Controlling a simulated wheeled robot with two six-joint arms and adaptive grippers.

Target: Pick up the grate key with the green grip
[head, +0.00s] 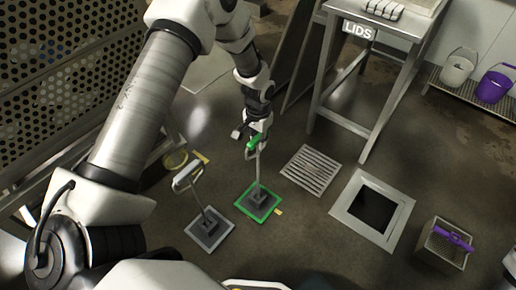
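The grate key with the green grip (252,145) stands upright, its thin shaft rising from a dark block on a square stand with a green border (244,207). My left gripper (253,130) is right at the green grip, pointing down from above. Its fingers look spread apart, one out to the left; whether they touch the grip is too small to tell. A second key with a pale grip (187,175) stands to the left on a grey-bordered stand (223,235). My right gripper is not in view.
A slotted grate (311,170) lies right of the green stand. Beyond it is a framed square floor opening (347,217), then a bin (432,247) with a purple-handled item (454,236). A metal table marked LIDS (398,27) stands behind. Buckets (457,68) sit on a rack.

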